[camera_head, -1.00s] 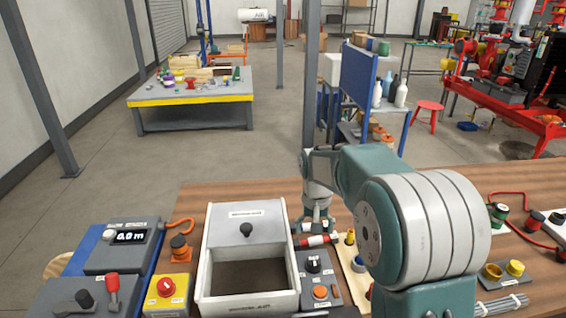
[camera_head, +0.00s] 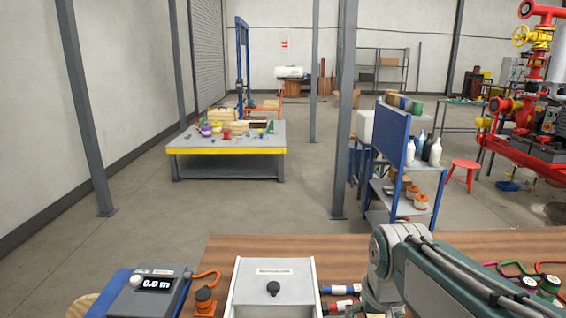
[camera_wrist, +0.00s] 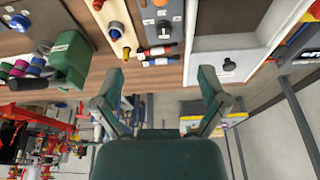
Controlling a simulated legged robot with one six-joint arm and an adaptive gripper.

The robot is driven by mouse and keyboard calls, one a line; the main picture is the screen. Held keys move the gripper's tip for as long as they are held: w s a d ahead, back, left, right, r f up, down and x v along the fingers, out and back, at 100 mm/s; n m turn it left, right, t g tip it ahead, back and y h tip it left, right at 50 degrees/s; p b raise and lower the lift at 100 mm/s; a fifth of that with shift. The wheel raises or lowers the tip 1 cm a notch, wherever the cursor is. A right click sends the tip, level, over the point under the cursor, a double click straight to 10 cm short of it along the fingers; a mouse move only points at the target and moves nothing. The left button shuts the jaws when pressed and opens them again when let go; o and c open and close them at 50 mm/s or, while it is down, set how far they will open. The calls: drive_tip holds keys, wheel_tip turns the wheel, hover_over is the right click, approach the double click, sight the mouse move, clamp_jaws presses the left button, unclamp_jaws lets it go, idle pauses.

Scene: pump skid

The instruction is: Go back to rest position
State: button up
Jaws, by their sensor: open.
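My arm (camera_head: 440,275) is at the lower right in the head view, over the wooden bench. My gripper (camera_wrist: 160,88) shows in the wrist view with its two dark green fingers spread wide apart. Nothing is held between them. The gripper's fingertips are not clearly visible in the head view. In the wrist view the bench with its fittings lies beyond the fingertips, at the top of the picture.
The wooden bench (camera_head: 340,247) carries a white box with a black knob (camera_head: 273,270), a display unit (camera_head: 155,285) and an orange-and-black fitting (camera_head: 204,300). A grey post (camera_head: 345,120) and a blue-panelled shelf (camera_head: 393,140) stand behind. The floor at left is clear.

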drive_tip(key=s+t, duration=0.2)
drive_tip(key=s, duration=1)
drive_tip(key=shift+f+n, duration=0.25)
drive_tip(key=shift+n, duration=0.15)
